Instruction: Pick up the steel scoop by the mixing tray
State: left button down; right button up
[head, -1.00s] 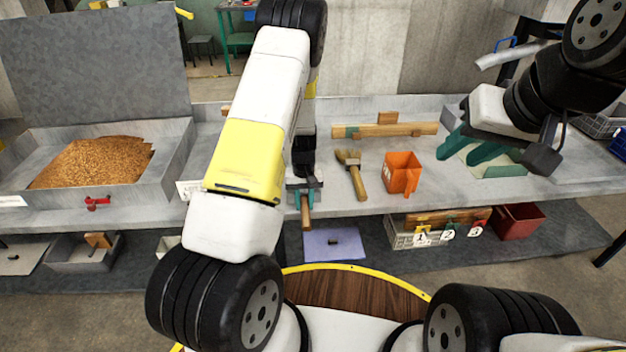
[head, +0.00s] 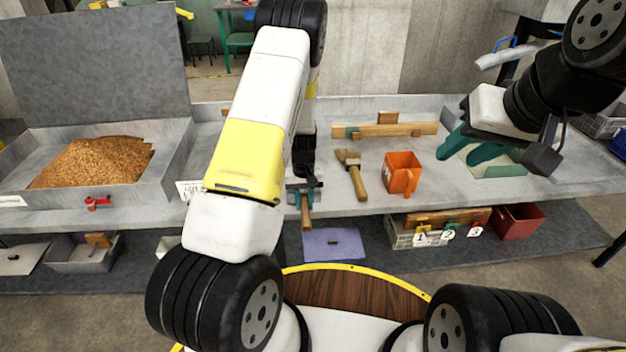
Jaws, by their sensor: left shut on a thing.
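My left gripper (head: 304,186) is over the bench, just left of the brush, and is shut on a wooden-handled tool. The tool's brown handle (head: 306,212) sticks out toward the bench's front edge. I take it for the steel scoop, but its steel part is hidden behind my gripper and arm. My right gripper (head: 480,150) is at the right, with its teal fingers apart and nothing seen between them. It is over a shallow pale tray (head: 510,170). I cannot tell whether this is the mixing tray.
A grey tray (head: 176,160) of brown grain stands at the left. A wooden brush (head: 358,180) and an orange scoop-like container (head: 402,170) are right of my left gripper. A wooden bar (head: 400,130) lies behind them. A lower shelf holds a blue mat (head: 325,245) and bins.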

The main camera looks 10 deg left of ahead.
pick_arm(q)
jog(key=shift+r, duration=0.1)
jog(key=shift+r, duration=0.5)
jog(key=r, duration=0.2)
jog(key=shift+s+d+r, duration=0.25)
jog(key=shift+s+r, duration=0.05)
jog(key=shift+s, duration=0.1)
jog(key=s+d, duration=0.3)
jog(key=s, duration=0.3)
jog(key=s+d+r, duration=0.1)
jog(key=s+d, duration=0.2)
jog(key=s, duration=0.4)
jog(key=shift+s+d+r, duration=0.15)
jog(key=shift+s+d, duration=0.1)
jog(key=shift+s, duration=0.05)
jog(key=c, duration=1.9)
grip_release()
jog(key=shift+c, duration=0.2)
grip_shut()
